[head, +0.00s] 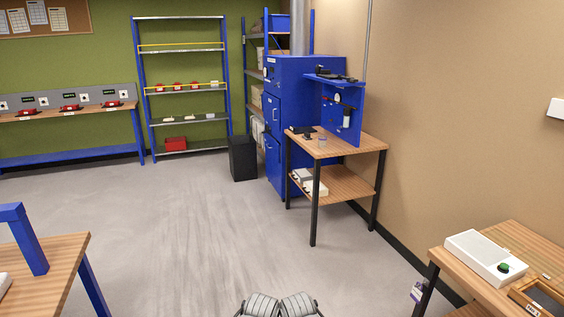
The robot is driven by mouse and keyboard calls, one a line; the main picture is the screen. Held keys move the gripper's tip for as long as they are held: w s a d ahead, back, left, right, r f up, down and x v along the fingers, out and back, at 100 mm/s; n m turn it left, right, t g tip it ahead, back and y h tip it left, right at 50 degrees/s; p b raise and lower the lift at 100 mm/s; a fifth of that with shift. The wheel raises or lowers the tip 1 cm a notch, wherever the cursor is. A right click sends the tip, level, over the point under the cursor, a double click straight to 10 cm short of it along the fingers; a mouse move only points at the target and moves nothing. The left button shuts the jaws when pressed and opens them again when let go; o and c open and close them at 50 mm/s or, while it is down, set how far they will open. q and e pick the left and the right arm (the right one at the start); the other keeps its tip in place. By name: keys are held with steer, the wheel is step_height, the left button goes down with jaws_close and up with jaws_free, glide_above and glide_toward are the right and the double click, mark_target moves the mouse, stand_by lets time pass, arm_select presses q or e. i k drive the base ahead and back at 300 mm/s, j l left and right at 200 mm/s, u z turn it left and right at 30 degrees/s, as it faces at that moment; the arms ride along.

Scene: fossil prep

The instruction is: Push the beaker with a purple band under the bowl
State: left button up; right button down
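A small clear vessel (321,142) stands on the wooden workbench (355,143) by the blue cabinet. It seems to have a purplish band, but it is too small to be sure that it is the beaker. I cannot make out a bowl in this view. Two grey ribbed parts of mine show side by side at the bottom edge, seemingly my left gripper (261,305) and my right gripper (299,305). They are cut off by the frame, so their opening cannot be told. Both are far from the workbench, with nothing visible in them.
Open grey floor (180,220) lies ahead. A black bin (243,158) stands left of the blue cabinet (283,120). A wooden table with a white device (485,257) is at right front, another table (45,275) at left front. A blue shelf rack (188,119) stands at the back.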

mark_target(323, 139)
steer(key=i+z, duration=0.1)
steer(key=i, duration=1.8)
steer(key=i+j+z, duration=0.1)
steer(key=i, duration=1.75)
steer(key=i+l+u, duration=0.1)
steer(key=i, duration=0.55)
steer(key=i+l, duration=0.1)
steer(key=i, duration=0.5)
steer(key=j+u, duration=0.05)
